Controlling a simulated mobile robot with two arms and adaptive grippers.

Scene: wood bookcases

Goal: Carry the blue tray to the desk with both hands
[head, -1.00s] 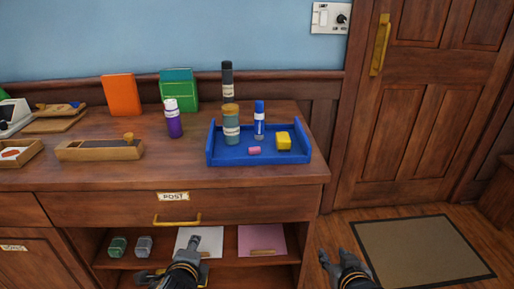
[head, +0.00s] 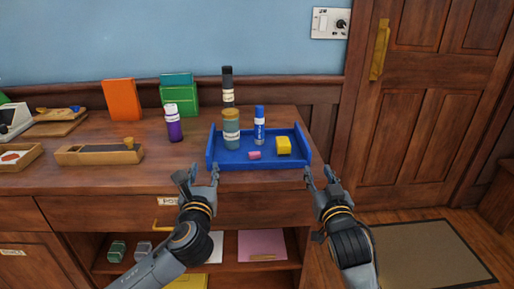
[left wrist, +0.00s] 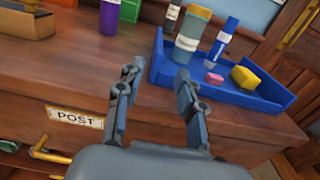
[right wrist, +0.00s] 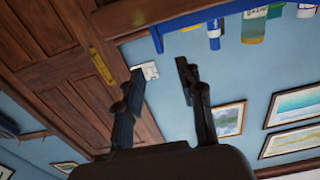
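The blue tray (head: 278,161) sits on the wooden cabinet top near its front right corner. It holds a teal jar (head: 231,134), a blue glue stick (head: 259,127), a pink eraser (head: 254,155) and a yellow block (head: 284,146). My left gripper (head: 199,174) is open and empty, just in front of the tray's left end. In the left wrist view the tray (left wrist: 232,93) lies beyond its fingers, apart from them. My right gripper (head: 320,175) is open and empty near the tray's right front corner. The tray's blue edge (right wrist: 205,12) shows above its fingers in the right wrist view.
A purple bottle (head: 174,125) stands left of the tray, and a black-topped bottle (head: 227,88) stands behind it. A wooden box (head: 98,153) is further left. The POST drawer front and an open shelf are below. A door (head: 415,110) and floor mat (head: 430,254) are at right.

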